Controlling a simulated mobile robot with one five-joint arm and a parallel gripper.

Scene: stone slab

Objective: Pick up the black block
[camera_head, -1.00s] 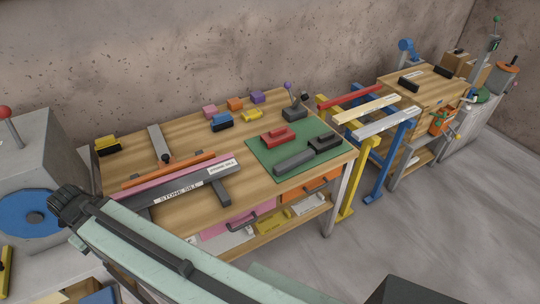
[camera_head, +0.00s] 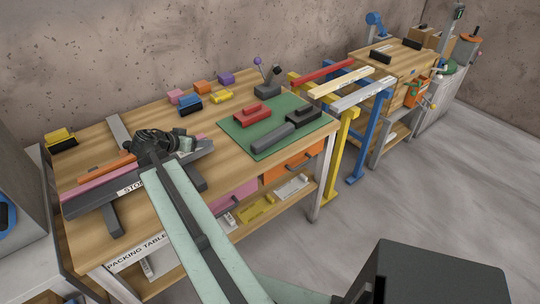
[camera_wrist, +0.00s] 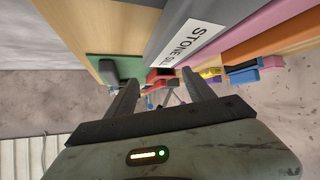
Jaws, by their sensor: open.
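Several black pieces show in the head view. A black block with a raised top (camera_head: 303,115) lies on the right of the green mat (camera_head: 236,128). Two flat black blocks (camera_head: 380,57) lie on the far table. I cannot tell which the task means. My gripper (camera_head: 183,146) is over the left half of the near table, above the grey slab, left of the mat and well apart from the black blocks. In the wrist view my gripper's two fingers (camera_wrist: 161,86) are spread with nothing held between them. A red block (camera_wrist: 160,75) shows beyond them.
A dark grey bar (camera_head: 272,138) and a red block (camera_head: 252,114) share the mat. A grey slab (camera_head: 110,200) with pink and orange bars lies below my gripper. Small coloured blocks (camera_head: 203,87) line the back. Yellow and blue trestles (camera_head: 343,145) stand right of the table.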

